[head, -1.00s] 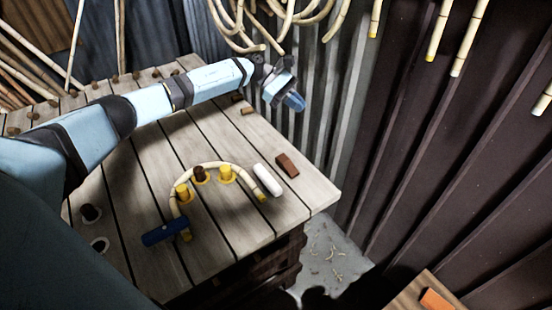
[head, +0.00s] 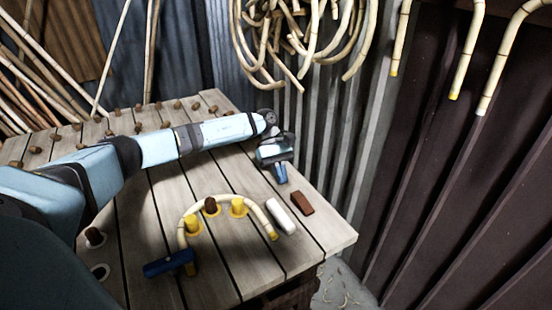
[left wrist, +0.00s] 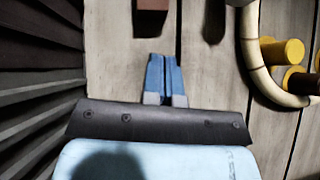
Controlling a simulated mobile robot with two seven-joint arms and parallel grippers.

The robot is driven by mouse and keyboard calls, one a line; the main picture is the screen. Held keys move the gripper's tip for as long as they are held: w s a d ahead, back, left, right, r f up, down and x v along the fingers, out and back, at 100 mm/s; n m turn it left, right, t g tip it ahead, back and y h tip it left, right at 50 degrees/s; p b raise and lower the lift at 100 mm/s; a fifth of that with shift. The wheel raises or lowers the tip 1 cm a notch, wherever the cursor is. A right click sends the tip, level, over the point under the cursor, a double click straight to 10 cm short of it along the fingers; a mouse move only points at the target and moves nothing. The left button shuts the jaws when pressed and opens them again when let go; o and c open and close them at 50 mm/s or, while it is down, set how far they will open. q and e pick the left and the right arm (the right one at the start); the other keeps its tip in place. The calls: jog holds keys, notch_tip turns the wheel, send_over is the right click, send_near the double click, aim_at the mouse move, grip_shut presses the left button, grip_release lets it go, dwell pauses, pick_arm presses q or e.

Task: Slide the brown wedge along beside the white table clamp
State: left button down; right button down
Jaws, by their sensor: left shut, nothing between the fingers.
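The brown wedge (head: 301,203) lies on the plank table just right of the white table clamp (head: 280,215), with a narrow gap between them. The clamp lies beside the right leg of the bent rattan (head: 230,197). My left gripper (head: 281,174) is shut and empty, with blue fingertips low over the table behind the wedge. In the left wrist view the shut fingers (left wrist: 163,62) point at the wedge (left wrist: 151,18), with bare wood between. A dark rounded shape right of the wedge there is unclear. My right gripper is out of view.
Yellow pegs (head: 238,207) and a brown peg (head: 210,207) stand inside the bend. A blue clamp (head: 169,263) lies at its left end. The table's right edge (head: 338,246) is near the wedge. Ribbed metal walls (head: 345,140) rise behind and right.

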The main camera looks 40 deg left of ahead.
aim_at(291, 194)
pick_arm(q)
jog(key=s+d, duration=0.1)
jog(key=d, duration=0.2)
jog(key=shift+s, duration=0.35)
jog(key=shift+s+d, duration=0.1)
jog(key=shift+d, duration=0.1)
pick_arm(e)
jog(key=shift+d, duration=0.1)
pick_arm(q)
jog(key=shift+s+d+f+b, duration=0.1)
jog(key=shift+s+d+b, duration=0.35)
jog(key=shift+d, duration=0.45)
jog(key=shift+s, duration=0.1)
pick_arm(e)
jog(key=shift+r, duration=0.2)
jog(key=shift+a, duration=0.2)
